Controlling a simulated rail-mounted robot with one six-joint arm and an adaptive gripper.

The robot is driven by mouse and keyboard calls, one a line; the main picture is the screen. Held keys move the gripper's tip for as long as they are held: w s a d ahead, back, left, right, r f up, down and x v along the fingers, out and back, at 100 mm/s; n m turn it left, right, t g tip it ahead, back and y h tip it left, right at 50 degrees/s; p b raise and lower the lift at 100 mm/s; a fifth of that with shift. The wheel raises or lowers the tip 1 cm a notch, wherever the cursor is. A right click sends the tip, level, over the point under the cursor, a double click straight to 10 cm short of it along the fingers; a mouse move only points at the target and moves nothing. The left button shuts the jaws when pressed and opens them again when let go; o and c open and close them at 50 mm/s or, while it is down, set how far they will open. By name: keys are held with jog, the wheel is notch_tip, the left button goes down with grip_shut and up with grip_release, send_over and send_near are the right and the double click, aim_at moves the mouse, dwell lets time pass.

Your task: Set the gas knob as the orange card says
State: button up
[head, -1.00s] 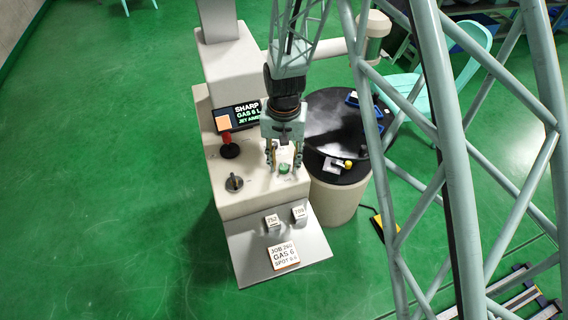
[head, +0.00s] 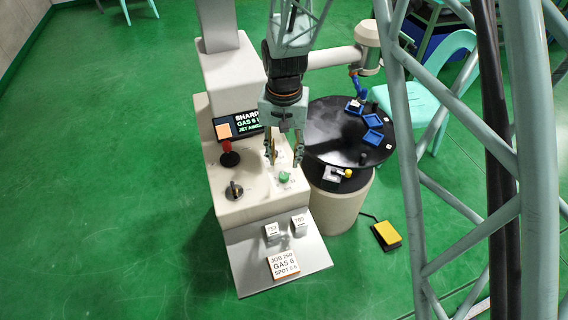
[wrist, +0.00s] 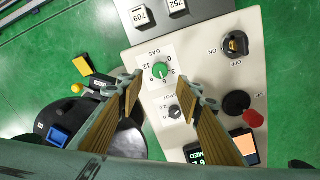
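The green gas knob (wrist: 160,70) sits on a white plate marked GAS, with numbers from 0 to 12 around it, on the pale machine. A light mark shows on the knob, but it is too small to read its setting surely. The knob also shows in the head view (head: 285,177). My gripper (head: 284,162) is open and empty above the knob, its fingers apart on either side in the wrist view (wrist: 160,100). The orange-edged card (head: 284,264) lies on the front shelf and reads JOB 260, GAS 6, SPOT 0.6.
A smaller dark dial (wrist: 174,112) is beside the gas knob. An ON/OFF knob (wrist: 235,43), a red-topped lever (head: 227,150) and a lit display (head: 238,124) are nearby. Two numbered blocks, 752 (head: 271,230) and 709 (head: 299,224), stand on the shelf. A black round table (head: 330,125) adjoins.

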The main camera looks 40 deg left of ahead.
jog(key=shift+r, duration=2.05)
